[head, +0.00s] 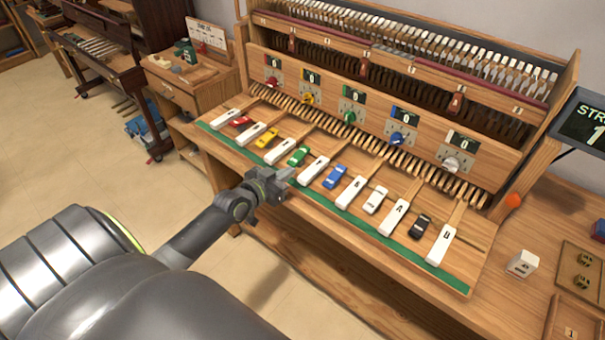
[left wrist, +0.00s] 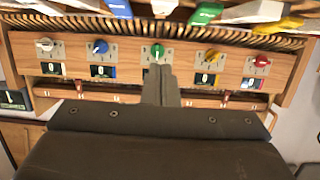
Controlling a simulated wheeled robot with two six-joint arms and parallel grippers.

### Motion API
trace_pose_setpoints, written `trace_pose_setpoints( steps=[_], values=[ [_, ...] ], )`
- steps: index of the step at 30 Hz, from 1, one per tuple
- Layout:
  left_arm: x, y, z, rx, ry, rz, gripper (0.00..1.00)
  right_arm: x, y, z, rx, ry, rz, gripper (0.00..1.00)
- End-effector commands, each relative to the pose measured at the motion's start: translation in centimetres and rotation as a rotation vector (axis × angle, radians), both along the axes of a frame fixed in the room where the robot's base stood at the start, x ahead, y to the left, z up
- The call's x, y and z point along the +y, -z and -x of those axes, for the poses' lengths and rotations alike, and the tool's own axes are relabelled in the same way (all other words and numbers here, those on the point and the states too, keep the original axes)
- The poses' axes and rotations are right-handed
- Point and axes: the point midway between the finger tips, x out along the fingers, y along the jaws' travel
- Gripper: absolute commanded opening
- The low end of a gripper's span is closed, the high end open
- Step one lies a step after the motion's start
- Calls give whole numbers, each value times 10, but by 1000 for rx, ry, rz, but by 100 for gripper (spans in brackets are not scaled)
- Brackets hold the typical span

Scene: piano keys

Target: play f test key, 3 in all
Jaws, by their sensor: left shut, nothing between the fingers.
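My left gripper (head: 287,178) is shut and empty, just in front and to the left of the F key's near end, close to the green front strip. I cannot tell whether it touches anything. In the left wrist view the closed fingers (left wrist: 160,86) point up the picture toward the green knob (left wrist: 157,52); the F key's letter cannot be made out there. My right gripper is not in view.
A panel with knobs and displays reading 0 (head: 353,93) stands behind. A dark screen (head: 585,124) shows 1. Open floor (head: 150,195) lies left.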

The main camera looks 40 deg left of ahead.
Motion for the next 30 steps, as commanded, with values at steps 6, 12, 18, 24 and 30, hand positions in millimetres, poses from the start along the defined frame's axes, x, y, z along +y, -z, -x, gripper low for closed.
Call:
trace_pose_setpoints(
  steps=[6, 12, 18, 24, 30],
  values=[
    [-4, 11, -43, -1, -1, 4, 0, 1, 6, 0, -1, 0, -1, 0],
    [-6, 27, -73, 3, -1, 3, 0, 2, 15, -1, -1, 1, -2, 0],
    [-6, 52, -71, 2, 0, 1, 0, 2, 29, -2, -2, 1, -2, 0],
    [-5, 58, -71, 1, 0, 1, 0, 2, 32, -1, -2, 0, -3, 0],
    [-6, 58, -71, 1, 0, 0, 0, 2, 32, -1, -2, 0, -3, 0]
  ],
)
